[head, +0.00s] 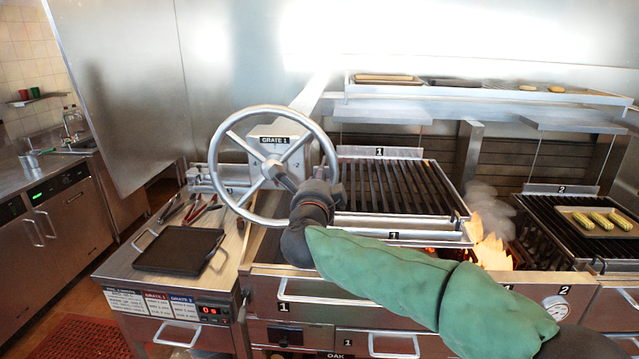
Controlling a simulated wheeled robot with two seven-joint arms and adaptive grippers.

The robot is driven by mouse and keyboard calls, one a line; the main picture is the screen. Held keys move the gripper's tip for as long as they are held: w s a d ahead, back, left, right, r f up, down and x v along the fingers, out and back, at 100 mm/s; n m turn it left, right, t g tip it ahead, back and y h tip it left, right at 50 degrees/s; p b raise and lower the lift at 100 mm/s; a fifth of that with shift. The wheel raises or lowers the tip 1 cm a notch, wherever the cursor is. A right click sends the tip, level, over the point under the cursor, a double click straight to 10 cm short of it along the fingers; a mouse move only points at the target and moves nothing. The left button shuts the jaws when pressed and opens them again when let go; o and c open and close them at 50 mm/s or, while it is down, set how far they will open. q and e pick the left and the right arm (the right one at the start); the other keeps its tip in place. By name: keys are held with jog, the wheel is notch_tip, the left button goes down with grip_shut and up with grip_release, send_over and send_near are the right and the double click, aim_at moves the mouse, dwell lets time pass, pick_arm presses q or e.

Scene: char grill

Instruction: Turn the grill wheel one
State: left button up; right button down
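The grill wheel (226,190) is a large silver handwheel with spokes, standing upright at the left end of the grill in the head view. A plate reading "GRATE 1" (274,140) is behind its upper part. My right arm, in a green sleeve, reaches in from the lower right. My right gripper (316,190) is at the wheel's lower right, right of the hub. It overlaps the rim and a spoke there. Its fingertips are not clear, so I cannot tell whether it grips the rim. My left gripper is out of view.
Slatted grate 1 (395,187) lies right of the wheel, with flames (492,247) by its right end. Grate 2 holds a tray of corn (597,220). A black griddle plate (178,249) and several tongs (203,213) lie on the left side table. A shelf (480,92) runs behind.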

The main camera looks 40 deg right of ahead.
jog(key=shift+w+a+f, duration=0.2)
jog(key=shift+f, duration=0.2)
jog(key=c, duration=1.3)
grip_release()
jog(key=o, duration=0.3)
jog(key=shift+w, duration=0.15)
jog(key=shift+s+r, duration=0.2)
jog(key=shift+s, duration=0.05)
jog(key=v, duration=1.2)
jog(key=shift+w+f, duration=0.1)
jog(key=shift+w, duration=0.05)
